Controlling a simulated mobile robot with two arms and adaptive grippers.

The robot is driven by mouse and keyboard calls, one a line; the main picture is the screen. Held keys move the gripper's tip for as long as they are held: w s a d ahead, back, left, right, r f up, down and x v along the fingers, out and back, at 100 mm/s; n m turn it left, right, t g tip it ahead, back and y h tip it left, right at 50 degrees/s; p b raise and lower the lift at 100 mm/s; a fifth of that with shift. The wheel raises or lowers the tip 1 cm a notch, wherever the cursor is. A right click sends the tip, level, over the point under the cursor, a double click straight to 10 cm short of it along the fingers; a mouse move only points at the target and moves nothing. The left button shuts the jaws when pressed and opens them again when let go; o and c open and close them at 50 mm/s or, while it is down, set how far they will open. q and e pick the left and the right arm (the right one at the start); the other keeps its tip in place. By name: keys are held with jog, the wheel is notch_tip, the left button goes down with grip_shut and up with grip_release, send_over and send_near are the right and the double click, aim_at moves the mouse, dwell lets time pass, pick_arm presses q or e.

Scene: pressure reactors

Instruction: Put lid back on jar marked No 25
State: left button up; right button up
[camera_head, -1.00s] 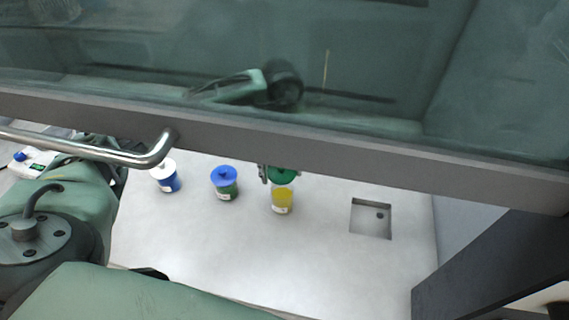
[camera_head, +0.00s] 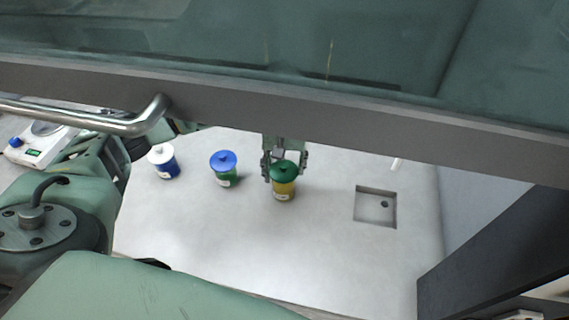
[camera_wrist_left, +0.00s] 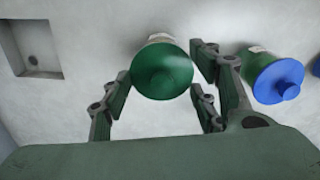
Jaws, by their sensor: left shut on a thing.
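A yellow jar (camera_head: 284,191) stands upright on the pale worktop, with a small white label too small to read. A green lid (camera_head: 285,170) with a knob sits over its mouth, seemingly resting on the rim. My left gripper (camera_head: 284,176) reaches down from behind, with its fingers on either side of the lid, shut on it. The left wrist view shows the green lid (camera_wrist_left: 162,70) between the fingers (camera_wrist_left: 160,82), hiding most of the jar beneath. My right gripper is not in view.
A blue-lidded green jar (camera_head: 228,175) and a white-lidded blue jar (camera_head: 165,168) stand to the left. A square sink recess (camera_head: 366,208) lies to the right. The hood sash frame (camera_head: 340,140) and handle (camera_head: 100,122) cross above. The front worktop is clear.

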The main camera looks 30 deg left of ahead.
pick_arm(q)
jog(key=shift+b, duration=0.75)
dwell(1.2)
jog(key=shift+f+b, duration=0.15)
jog(key=shift+b, duration=0.75)
dwell(0.9)
dwell(0.3)
jog(key=o, duration=1)
jog(key=shift+o, duration=0.2)
jog(key=o, duration=0.4)
